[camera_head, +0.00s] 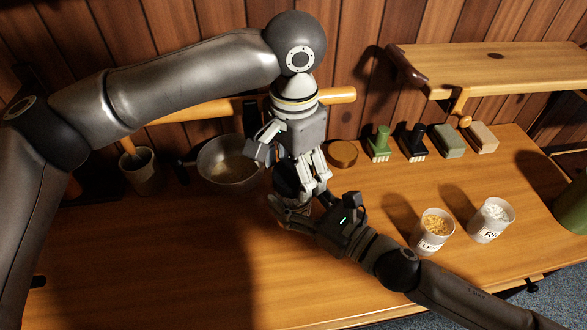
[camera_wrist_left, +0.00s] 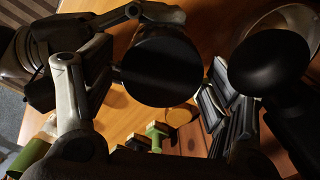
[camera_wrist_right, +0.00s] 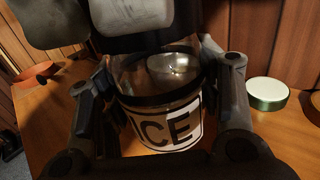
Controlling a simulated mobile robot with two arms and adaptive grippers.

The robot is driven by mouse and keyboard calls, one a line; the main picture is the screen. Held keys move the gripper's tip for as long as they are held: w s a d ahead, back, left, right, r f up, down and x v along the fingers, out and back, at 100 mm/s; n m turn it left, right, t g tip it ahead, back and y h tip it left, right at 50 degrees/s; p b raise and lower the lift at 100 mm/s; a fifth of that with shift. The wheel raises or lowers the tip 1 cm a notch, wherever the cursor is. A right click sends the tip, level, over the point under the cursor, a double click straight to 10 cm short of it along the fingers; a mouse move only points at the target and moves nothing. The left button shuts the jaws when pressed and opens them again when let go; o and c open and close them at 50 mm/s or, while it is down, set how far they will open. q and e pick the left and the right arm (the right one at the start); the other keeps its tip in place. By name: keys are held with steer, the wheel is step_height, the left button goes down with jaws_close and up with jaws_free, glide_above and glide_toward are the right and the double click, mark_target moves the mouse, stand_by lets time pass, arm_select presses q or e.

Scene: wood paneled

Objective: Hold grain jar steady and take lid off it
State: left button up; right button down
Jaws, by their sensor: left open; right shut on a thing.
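A clear glass jar (camera_wrist_right: 155,75) stands upright in the right wrist view, with a white label whose visible letters read "ICE". My right gripper (camera_wrist_right: 160,95) is shut on its sides. A dark round lid (camera_wrist_left: 160,65) is on top of the jar. My left gripper (camera_head: 291,188) points down over the lid from above. It is open, with its fingers on either side of the lid in the left wrist view. In the head view the two grippers hide most of the jar, and my right gripper (camera_head: 297,212) is below the left one.
Two labelled cups, one of yellow grain (camera_head: 433,230) and one of white grain (camera_head: 491,219), stand at right. A metal pan (camera_head: 228,160) and a utensil crock (camera_head: 141,172) are at left. A round disc (camera_head: 342,153), brushes and blocks line the wall. The front counter is clear.

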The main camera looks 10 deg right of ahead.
arm_select(q)
steer(key=r, duration=0.3)
steer(key=shift+w+d+r, duration=0.15)
steer(key=shift+w+r, duration=0.05)
steer(key=shift+r, duration=0.2)
steer(key=shift+s+r, duration=0.1)
steer(key=shift+r, duration=0.1)
steer(key=shift+c, duration=0.4)
steer(key=shift+s+r+m, duration=0.1)
steer(key=shift+r+m, duration=0.15)
steer(key=shift+m, duration=0.25)
steer(key=shift+a+r+m, duration=0.2)
steer(key=shift+r+m, duration=0.5)
steer(key=shift+m, duration=0.2)
steer(key=shift+d+r+m, duration=0.1)
steer(key=shift+r+m, duration=0.4)
steer(key=shift+m, duration=0.4)
steer(key=shift+d+m, duration=0.15)
steer(key=shift+m, duration=0.35)
steer(key=shift+f, duration=3.85)
